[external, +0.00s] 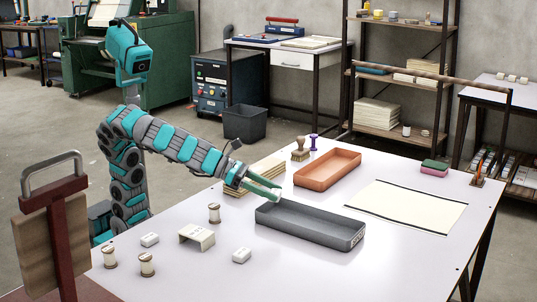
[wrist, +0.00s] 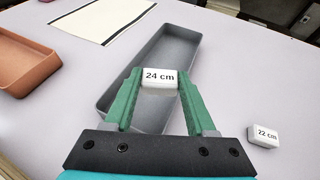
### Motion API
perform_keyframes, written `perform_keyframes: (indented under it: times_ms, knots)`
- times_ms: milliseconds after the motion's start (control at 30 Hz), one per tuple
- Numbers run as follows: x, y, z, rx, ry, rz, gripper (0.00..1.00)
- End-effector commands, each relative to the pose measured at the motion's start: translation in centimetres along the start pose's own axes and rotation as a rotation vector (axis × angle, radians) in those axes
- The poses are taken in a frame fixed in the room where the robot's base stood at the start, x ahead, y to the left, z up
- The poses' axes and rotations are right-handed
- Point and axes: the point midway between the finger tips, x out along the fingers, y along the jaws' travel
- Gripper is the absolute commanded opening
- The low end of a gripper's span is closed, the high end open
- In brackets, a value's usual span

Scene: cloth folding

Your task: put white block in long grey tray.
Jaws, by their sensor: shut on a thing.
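The long grey tray (external: 300,231) lies on the white table, below and beside my gripper (external: 277,192). In the wrist view the tray (wrist: 178,45) stretches away beneath and beyond the fingers. My gripper (wrist: 160,80) is shut on a white block (wrist: 160,74) labelled "24 cm", held between the green fingertips over the near part of the tray. Another white block (wrist: 264,135), labelled "22 cm", lies on the table to the right of the tray in the wrist view.
An orange tray (external: 328,168) lies behind the grey one. Two small white blocks (external: 241,255) (external: 150,240), a cream bracket (external: 197,236) and several spools (external: 214,213) lie at the front left. A cream sheet (external: 408,207) lies to the right. Two stamps (external: 301,149) stand at the back.

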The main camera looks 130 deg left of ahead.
Motion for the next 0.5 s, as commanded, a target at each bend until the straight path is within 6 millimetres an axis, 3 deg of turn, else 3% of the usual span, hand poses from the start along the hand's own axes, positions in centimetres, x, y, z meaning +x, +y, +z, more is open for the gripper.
perform_keyframes:
  times_ms: [100,300,500]
  knots:
    - [0.6,-0.2,0.2,-0.001,-0.001,0.000,0.00]
    - [1.6,-0.2,-2.5,0.001,-0.002,0.000,0.00]
    - [1.8,-0.3,-3.0,-0.001,-0.002,-0.001,0.00]
